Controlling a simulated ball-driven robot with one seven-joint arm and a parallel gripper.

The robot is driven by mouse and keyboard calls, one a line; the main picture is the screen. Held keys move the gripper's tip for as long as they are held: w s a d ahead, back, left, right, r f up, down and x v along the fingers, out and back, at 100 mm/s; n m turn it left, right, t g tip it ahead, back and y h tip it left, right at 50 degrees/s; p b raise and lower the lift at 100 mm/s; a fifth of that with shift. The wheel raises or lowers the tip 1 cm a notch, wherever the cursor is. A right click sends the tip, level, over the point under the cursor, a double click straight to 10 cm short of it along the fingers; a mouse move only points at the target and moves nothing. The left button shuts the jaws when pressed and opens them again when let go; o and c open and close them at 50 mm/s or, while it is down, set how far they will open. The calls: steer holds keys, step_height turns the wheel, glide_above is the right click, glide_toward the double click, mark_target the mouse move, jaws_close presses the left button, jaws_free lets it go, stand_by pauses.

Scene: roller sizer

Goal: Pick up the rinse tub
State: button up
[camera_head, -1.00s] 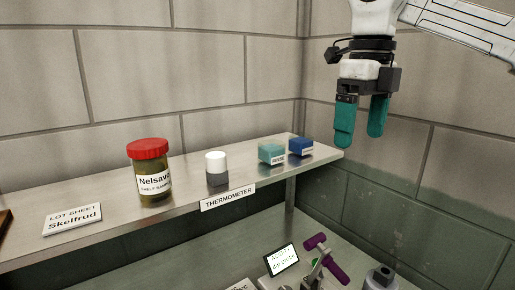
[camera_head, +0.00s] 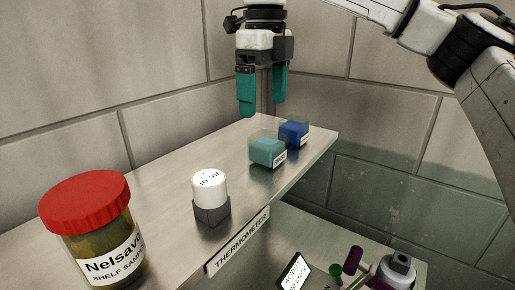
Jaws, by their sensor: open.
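Two small tubs stand side by side near the right end of the steel shelf: a teal tub (camera_head: 267,151) and, behind it to the right, a blue tub (camera_head: 293,133). Each has a small white label on its front, too small to read, so I cannot tell from the print which is the rinse tub. My gripper (camera_head: 262,106), with teal fingers pointing down, is open and empty. In the picture it hangs just above the tubs, apart from both.
On the shelf (camera_head: 165,198), a red-lidded jar (camera_head: 92,235) stands at front left, and a white-topped thermometer (camera_head: 210,195) on a grey base stands left of the tubs. Below the shelf edge are a small display (camera_head: 295,272) and a grey bottle-like item (camera_head: 398,268). A tiled wall stands behind.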

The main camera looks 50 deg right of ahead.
mark_target(267, 134)
step_height(267, 134, down, 3)
steer(key=shift+f, duration=0.2)
steer(key=shift+s+a+f+p, duration=0.15)
steer(key=shift+f+p, duration=0.1)
steer(key=shift+f, duration=0.65)
steer(key=shift+s+d+f+p, duration=0.15)
steer(key=shift+f+p, duration=0.1)
steer(key=shift+f, duration=0.65)
steer(key=shift+s+a+f+p, duration=0.15)
steer(key=shift+f+p, duration=0.1)
steer(key=shift+f, duration=0.65)
steer(key=c, duration=1.1)
steer(key=shift+r, duration=0.55)
step_height(267, 134, up, 2)
steer(key=shift+r+b, duration=0.15)
steer(key=shift+b, duration=0.15)
steer(key=s+a+r+b, duration=0.1)
steer(key=s+a+r, duration=0.3)
steer(key=s+r, duration=0.1)
steer(key=s+a+r+b, duration=0.2)
steer(key=s+a+r, duration=0.2)
steer(key=s+a, duration=0.1)
steer(key=shift+s+a+r, duration=0.15)
steer(key=shift+a+r, duration=0.05)
steer(key=shift+r, duration=0.15)
